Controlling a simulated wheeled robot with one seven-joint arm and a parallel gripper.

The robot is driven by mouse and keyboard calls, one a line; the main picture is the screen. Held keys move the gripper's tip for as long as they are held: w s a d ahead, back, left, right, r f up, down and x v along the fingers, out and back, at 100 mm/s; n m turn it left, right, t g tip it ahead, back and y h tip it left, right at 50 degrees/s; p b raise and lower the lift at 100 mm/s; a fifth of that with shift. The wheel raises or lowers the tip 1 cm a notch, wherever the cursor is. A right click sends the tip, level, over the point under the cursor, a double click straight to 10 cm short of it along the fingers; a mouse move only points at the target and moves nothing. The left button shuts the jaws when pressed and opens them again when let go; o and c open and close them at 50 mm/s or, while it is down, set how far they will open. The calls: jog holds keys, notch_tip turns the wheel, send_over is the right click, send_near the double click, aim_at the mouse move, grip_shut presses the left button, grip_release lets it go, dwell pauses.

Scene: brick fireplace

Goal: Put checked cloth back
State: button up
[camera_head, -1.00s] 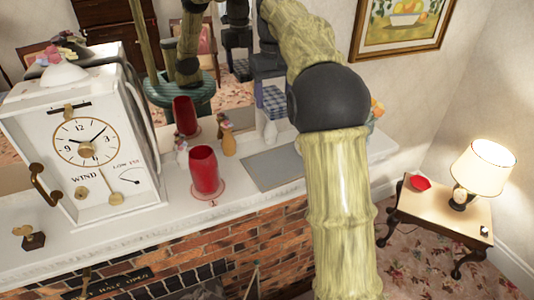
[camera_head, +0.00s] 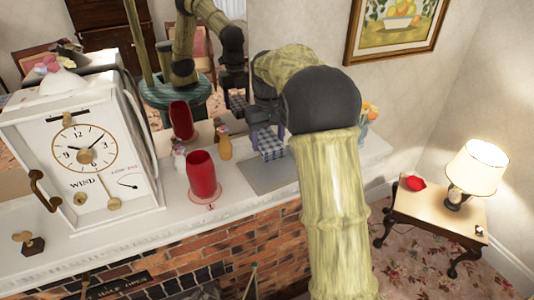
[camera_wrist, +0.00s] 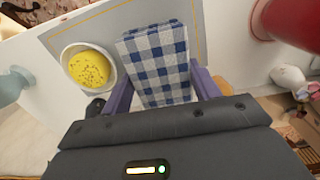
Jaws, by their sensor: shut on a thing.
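The blue-and-white checked cloth (camera_head: 270,145) is a folded block held by my gripper (camera_head: 264,122), low over the grey mat (camera_head: 262,180) on the mantel. In the wrist view the cloth (camera_wrist: 158,60) sits between the purple fingers of my gripper (camera_wrist: 163,88), which are shut on its sides. The mat (camera_wrist: 210,25) lies behind the cloth there, and its thin yellow border line shows. Whether the cloth touches the mat I cannot tell. My arm hides the mat's right part in the head view.
A red vase (camera_head: 203,178) stands left of the mat, with small figurines (camera_head: 223,143) behind it. A large white clock (camera_head: 85,155) is farther left. A white bowl with a yellow sponge (camera_wrist: 90,68) is close beside the cloth. A mirror backs the mantel.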

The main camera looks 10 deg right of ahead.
aim_at(268, 165)
jog(key=shift+f, duration=1.15)
jog(key=shift+a+f, duration=0.1)
jog(key=shift+f+p, duration=0.75)
jog(key=shift+f, duration=1.2)
jog(key=o, duration=0.9)
jog(key=shift+r, duration=0.15)
notch_tip(268, 165, up, 12)
jog(key=b, duration=0.3)
